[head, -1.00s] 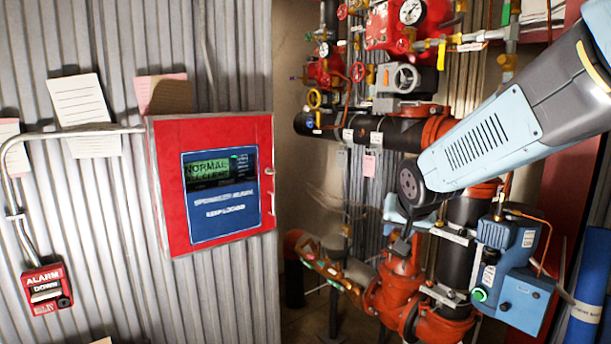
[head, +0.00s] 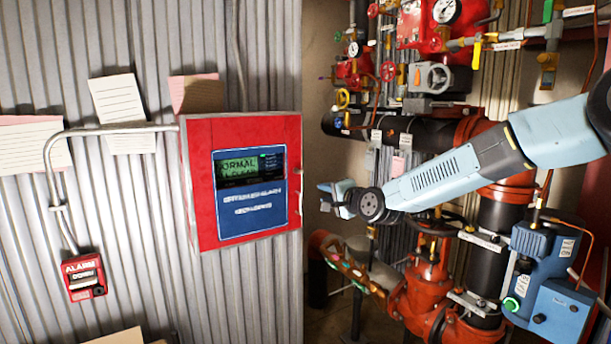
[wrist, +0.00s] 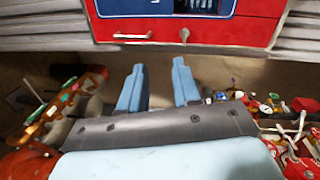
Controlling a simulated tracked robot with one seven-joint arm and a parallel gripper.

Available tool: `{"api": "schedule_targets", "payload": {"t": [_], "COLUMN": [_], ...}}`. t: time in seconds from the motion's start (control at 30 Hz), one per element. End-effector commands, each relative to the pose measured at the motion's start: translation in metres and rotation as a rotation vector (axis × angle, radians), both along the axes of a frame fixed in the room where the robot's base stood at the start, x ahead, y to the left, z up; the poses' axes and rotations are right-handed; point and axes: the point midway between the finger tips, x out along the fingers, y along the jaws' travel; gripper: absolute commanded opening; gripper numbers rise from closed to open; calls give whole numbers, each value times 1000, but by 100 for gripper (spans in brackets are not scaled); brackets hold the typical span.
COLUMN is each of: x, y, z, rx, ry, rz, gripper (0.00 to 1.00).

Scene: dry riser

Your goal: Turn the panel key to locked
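The red panel (head: 200,190) is fixed to the corrugated wall at left centre in the head view, with a lit green display reading NORMAL. In the wrist view the panel (wrist: 274,30) fills the top, with a silver handle (wrist: 133,37) and a small metal key (wrist: 184,35) on its near face. The key is too small to read its setting. My gripper (head: 325,198) is right of the panel in the head view, pointing towards it. In the wrist view its two blue fingers (wrist: 157,72) are apart with nothing between them, short of the key.
Red valves and gauges (head: 430,25), a black pipe (head: 400,130) and a blue actuator box (head: 545,285) crowd the right. An alarm box (head: 84,277) and paper notes (head: 122,110) are on the wall at left. A gap lies between panel and gripper.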

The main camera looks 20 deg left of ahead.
Motion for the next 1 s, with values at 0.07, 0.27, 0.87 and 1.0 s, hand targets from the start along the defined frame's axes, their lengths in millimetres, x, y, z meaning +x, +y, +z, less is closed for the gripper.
{"api": "schedule_targets", "payload": {"t": [0.07, 0.27, 0.87, 1.0], "x": [8, 16, 56, 69], "y": [3, 6, 55, 71], "z": [9, 25, 26, 25], "rx": [88, 199, 211, 209], "ry": [18, 35, 37, 37], "rz": [-8, -16, -14, -13], "gripper": [32, 32, 32, 32]}}
